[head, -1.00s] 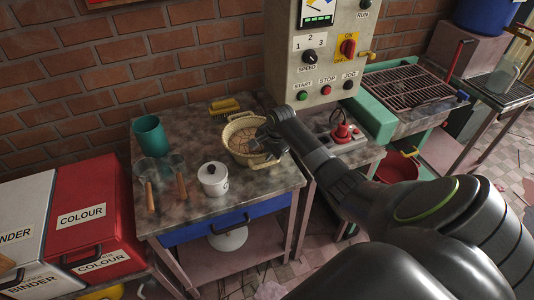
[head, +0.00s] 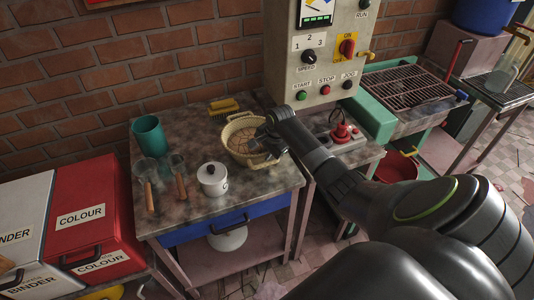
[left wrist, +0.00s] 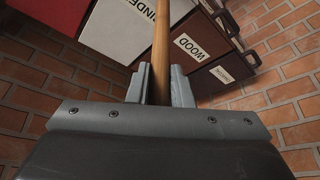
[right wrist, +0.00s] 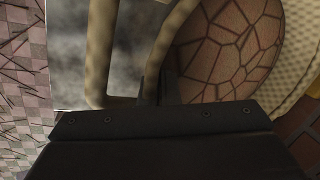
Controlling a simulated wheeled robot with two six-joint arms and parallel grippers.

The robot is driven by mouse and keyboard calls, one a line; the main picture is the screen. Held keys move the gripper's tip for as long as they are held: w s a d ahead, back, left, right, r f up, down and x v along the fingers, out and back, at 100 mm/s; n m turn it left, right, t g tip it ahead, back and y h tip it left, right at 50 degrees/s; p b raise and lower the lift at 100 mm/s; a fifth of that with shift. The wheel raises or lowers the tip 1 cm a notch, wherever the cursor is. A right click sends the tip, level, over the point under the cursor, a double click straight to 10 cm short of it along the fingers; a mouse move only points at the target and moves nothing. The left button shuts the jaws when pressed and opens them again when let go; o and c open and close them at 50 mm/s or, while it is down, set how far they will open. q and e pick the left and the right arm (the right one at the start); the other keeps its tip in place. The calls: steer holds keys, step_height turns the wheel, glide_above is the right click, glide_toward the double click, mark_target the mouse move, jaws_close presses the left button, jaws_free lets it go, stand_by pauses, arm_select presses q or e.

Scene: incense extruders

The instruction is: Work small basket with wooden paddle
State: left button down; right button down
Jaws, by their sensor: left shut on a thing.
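The small basket (head: 236,128) is pale and woven, and stands upright near the back right of the worktable. A brown cracked surface (right wrist: 225,50) shows inside it. My right gripper (head: 265,143) is at the basket's right side, by its handle. In the right wrist view its fingertips (right wrist: 158,88) are close together at the pale handle loop (right wrist: 103,40); whether they clasp it is unclear. My left gripper (left wrist: 160,85) is shut on a wooden shaft (left wrist: 161,45), likely the paddle's handle; the paddle's far end is out of view. The left gripper is outside the head view.
A control panel (head: 322,60) rises behind right. Red and white bins (head: 85,215) stand at left.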

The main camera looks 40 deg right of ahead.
steer(key=c, duration=1.1)
jaws_free()
arm_select(q)
steer(key=shift+r+p, duration=5.6)
arm_select(e)
steer(key=v, duration=0.8)
